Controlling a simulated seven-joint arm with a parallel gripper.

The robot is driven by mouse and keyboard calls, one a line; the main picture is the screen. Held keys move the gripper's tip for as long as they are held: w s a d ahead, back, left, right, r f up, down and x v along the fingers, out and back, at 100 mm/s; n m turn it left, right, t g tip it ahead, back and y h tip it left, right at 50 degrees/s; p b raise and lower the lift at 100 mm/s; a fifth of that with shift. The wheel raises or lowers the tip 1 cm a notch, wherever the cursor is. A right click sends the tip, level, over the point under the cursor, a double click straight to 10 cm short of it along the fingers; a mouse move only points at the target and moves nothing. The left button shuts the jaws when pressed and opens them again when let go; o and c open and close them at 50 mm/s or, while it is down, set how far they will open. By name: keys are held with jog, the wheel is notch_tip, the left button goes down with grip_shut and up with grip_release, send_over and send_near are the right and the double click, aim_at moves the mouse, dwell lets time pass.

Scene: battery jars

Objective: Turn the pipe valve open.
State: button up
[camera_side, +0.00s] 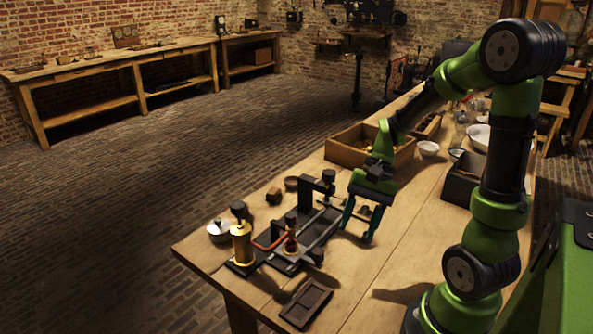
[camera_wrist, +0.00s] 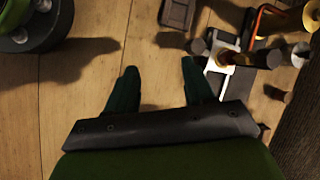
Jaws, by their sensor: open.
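The pipe apparatus stands on a dark base near the table's left end. It has a tall brass cylinder (camera_side: 242,243) with a dark knob on top and a reddish pipe (camera_side: 268,245) running to a smaller brass fitting (camera_side: 291,242) topped by a dark knob. Which part is the valve handle is too small to tell. In the wrist view the orange pipe (camera_wrist: 262,20) and a brass piece (camera_wrist: 230,57) show at upper right. My gripper (camera_side: 354,236) is open and empty, to the right of the apparatus; its fingers (camera_wrist: 160,66) have bare wood between them.
A dark shallow tray (camera_side: 305,303) lies near the front edge. A dark upright block (camera_side: 307,192), a lidded pot (camera_side: 220,231) and a wooden box (camera_side: 350,150) stand nearby. White bowls (camera_side: 428,148) are farther back.

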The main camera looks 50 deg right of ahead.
jog(key=d+f+m+t+y, duration=0.1)
jog(key=m+y, duration=0.1)
jog(key=d+f+m+t+y, duration=0.1)
jog(key=f+m+y, duration=0.1)
jog(key=m+y, duration=0.1)
jog(key=d+f+m+t+y, duration=0.1)
jog(key=d+m+y, duration=0.1)
jog(key=shift+w+f, duration=0.15)
jog(key=shift+f, duration=0.15)
jog(key=w+d+m+t+y, duration=0.1)
jog(key=m+t, duration=0.1)
jog(key=w+d+m+t+y, duration=0.1)
jog(key=t, duration=0.1)
jog(key=shift+d+f+m, duration=0.15)
jog(key=shift+d+m, duration=0.2)
jog(key=shift+m, duration=0.05)
notch_tip(320, 180, up, 2)
jog(key=w+d+t, duration=0.2)
jog(key=m, duration=0.1)
send_near(291, 218)
jog(key=shift+t+y, duration=0.3)
jog(key=x, duration=0.3)
jog(key=f+x, duration=0.1)
jog(key=x, duration=0.2)
jog(key=w+x, duration=0.1)
jog(key=x, duration=0.2)
jog(key=shift+w+f, duration=0.2)
jog(key=shift+f, duration=0.15)
jog(key=c, duration=0.9)
jog(key=shift+c, duration=0.2)
